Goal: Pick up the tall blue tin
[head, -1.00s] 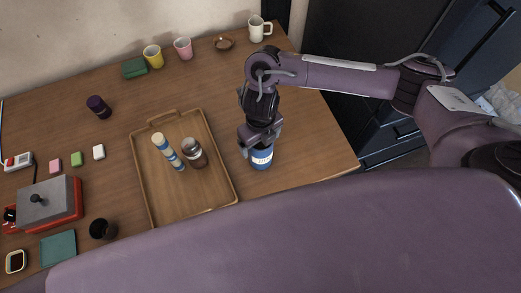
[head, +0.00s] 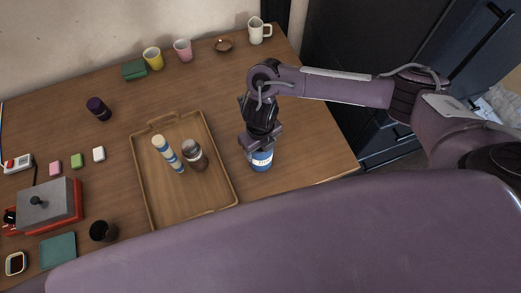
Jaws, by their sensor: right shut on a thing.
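The blue tin (head: 261,161) with a pale label stands on the wooden table just right of the tray, near the front edge. My right gripper (head: 259,146) reaches down over it from above and is shut on its upper part. The gripper hides the tin's top. I cannot tell whether the tin's base touches the table. My left gripper does not show.
A wooden tray (head: 227,184) holds a blue-and-white striped cylinder (head: 168,153) and a brown jar (head: 195,155). Cups stand along the back: yellow (head: 152,58), pink (head: 183,50) and white (head: 256,32). The table right of the tin is clear.

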